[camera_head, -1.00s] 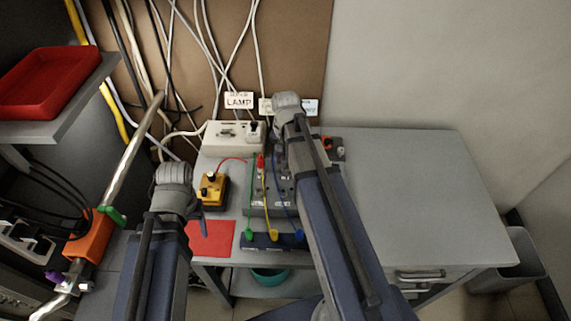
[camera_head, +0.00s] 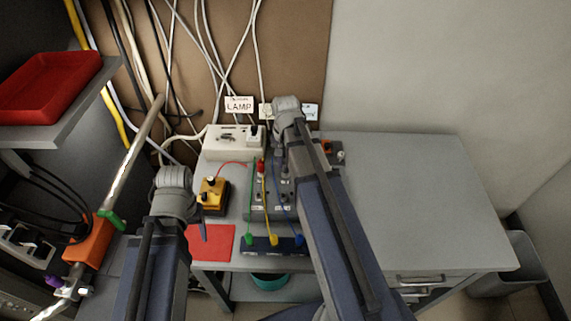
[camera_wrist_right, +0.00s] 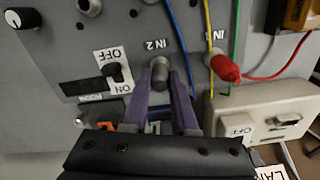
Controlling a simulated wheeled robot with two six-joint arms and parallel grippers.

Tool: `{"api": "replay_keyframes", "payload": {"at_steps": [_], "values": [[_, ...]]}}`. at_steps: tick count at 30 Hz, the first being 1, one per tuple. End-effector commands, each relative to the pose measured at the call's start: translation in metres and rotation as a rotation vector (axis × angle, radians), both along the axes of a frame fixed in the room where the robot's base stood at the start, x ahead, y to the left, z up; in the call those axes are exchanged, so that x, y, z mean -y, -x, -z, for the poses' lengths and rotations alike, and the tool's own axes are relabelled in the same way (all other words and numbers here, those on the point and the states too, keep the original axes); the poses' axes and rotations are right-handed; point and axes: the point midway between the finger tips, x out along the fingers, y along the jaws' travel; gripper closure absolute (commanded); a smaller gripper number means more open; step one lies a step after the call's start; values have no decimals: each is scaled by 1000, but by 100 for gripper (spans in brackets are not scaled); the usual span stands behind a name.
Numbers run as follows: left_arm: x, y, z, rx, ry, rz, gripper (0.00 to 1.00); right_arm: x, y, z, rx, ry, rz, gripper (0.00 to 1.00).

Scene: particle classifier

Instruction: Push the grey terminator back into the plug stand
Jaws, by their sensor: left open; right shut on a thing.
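The grey terminator (camera_wrist_right: 160,72) shows in the right wrist view as a short dark grey cylinder at the panel spot labelled IN 2. My right gripper (camera_wrist_right: 161,88) is shut on it, with a purple finger on each side. Whether the terminator is fully seated in a socket I cannot tell. In the head view my right wrist hides it. The plug stand (camera_head: 262,252) is a dark blue bar at the table's front edge, with green, yellow and blue plugs along it. My left gripper (camera_head: 203,232) is open, over the red mat left of the stand, mostly hidden by its wrist.
The grey instrument panel (camera_wrist_right: 100,20) has a red plug (camera_wrist_right: 226,68) beside IN 2, a switch and a knob. Coloured cables run close to the right gripper. A beige box (camera_head: 232,141) and yellow device (camera_head: 212,194) stand nearby. The table's right side (camera_head: 420,195) is clear.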

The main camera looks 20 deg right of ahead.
Motion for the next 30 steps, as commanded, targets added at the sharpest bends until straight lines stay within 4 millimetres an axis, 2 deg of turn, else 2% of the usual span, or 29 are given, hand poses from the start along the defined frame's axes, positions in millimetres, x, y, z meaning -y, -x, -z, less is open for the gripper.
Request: {"api": "replay_keyframes", "payload": {"at_steps": [8,18,21,30], "values": [[0,0,-29,0,0,0,36,0,0,-29,1,1,0,100],[0,0,-83,0,0,0,36,0,0,-82,1,1,0,100],[0,0,-93,0,0,0,36,0,0,-93,1,1,0,100],[0,0,-98,0,0,1,36,0,0,-98,1,1,0,100]]}}
